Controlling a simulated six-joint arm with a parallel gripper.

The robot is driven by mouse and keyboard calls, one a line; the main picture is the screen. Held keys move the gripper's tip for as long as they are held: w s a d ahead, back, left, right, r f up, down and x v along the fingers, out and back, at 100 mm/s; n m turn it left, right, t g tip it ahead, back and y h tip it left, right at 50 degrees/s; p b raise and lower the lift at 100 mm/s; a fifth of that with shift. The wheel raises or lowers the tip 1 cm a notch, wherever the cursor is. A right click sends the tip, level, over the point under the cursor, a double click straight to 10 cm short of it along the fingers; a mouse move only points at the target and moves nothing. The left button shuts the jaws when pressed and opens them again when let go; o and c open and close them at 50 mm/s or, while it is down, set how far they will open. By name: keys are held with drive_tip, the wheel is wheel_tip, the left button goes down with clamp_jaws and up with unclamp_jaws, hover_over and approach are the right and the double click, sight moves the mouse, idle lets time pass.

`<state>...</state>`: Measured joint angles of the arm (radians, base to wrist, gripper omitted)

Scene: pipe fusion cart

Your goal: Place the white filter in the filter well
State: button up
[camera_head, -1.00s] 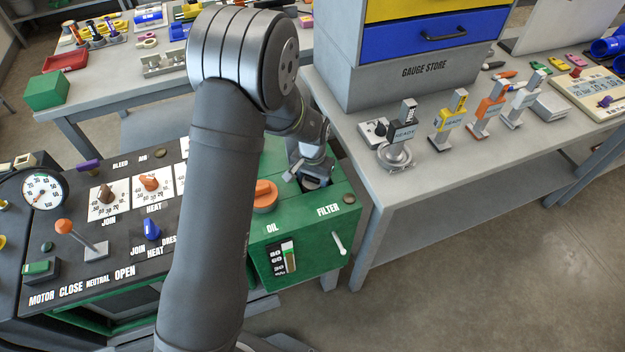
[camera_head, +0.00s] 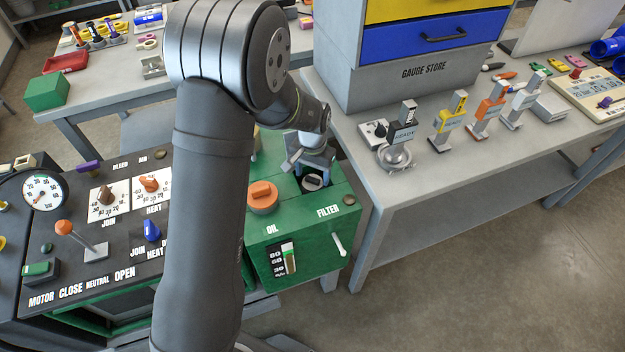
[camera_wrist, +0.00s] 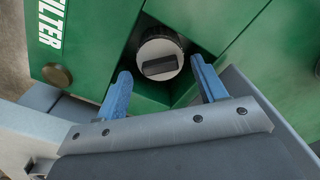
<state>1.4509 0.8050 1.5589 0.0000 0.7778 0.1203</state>
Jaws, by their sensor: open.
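The white filter (camera_wrist: 160,58) is a round white piece with a dark bar-shaped grip across its top. It sits inside the dark square filter well (camera_wrist: 190,86) in the green tank top. In the head view the white filter (camera_head: 312,181) shows in the well, by the FILTER label. My gripper (camera_wrist: 163,88) is open, with its two blue fingers apart and the filter showing between and beyond them. In the head view my gripper (camera_head: 309,160) is just above and behind the well, apart from the filter. The bottom of the well is hidden.
An orange oil cap (camera_head: 263,196) stands on the green tank left of the well. A small brown knob (camera_head: 349,200) is at its right corner. The black control panel (camera_head: 75,270) is to the left. A grey bench (camera_head: 400,215) with gauges stands close to the right.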

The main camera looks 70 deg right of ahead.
sight(312, 178)
wheel_tip(312, 178, up, 8)
drive_tip(key=shift+f, duration=0.2)
idle(0.3)
wheel_tip(312, 178, down, 12)
drive_tip(key=shift+f, duration=0.1)
drive_tip(key=shift+r, duration=1.4)
